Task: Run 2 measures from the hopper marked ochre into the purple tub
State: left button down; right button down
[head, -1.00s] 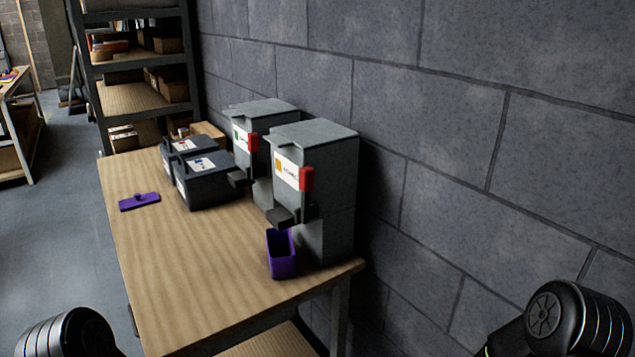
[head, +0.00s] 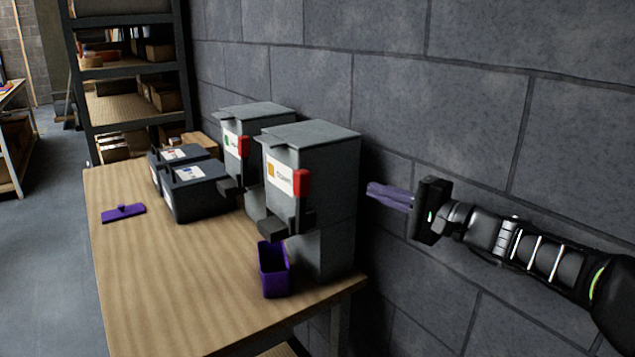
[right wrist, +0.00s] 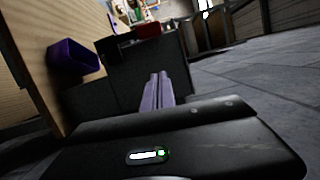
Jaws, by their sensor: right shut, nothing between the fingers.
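The ochre hopper (head: 315,180) is the nearer grey dispenser, with an ochre square on its white label (head: 280,178) and a red handle (head: 302,186) on its front. The open purple tub (head: 274,270) stands upright on the table under its dark spout (head: 273,228). The tub (right wrist: 72,57) also shows at the left in the right wrist view. The purple lid (head: 123,213) lies flat at the table's left. My right gripper (head: 370,193) is shut and empty, in the air right of the hopper; its fingers also show in the right wrist view (right wrist: 158,78). My left gripper is out of view.
A second grey hopper (head: 262,118) with a green mark and red handle stands behind. Two dark lidded boxes (head: 195,190) sit left of the hoppers. A block wall (head: 450,110) runs close on the right. The table's front left (head: 170,290) is clear.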

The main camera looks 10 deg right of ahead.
aim_at(302, 202)
jog(key=shift+a, duration=0.1)
dwell(0.3)
jog(key=p+x, duration=0.3)
jog(key=x, duration=0.6)
jog(key=shift+w+a, duration=0.15)
jog(key=a, duration=0.2)
jog(key=s+a+p, duration=0.1)
jog(key=a, duration=0.1)
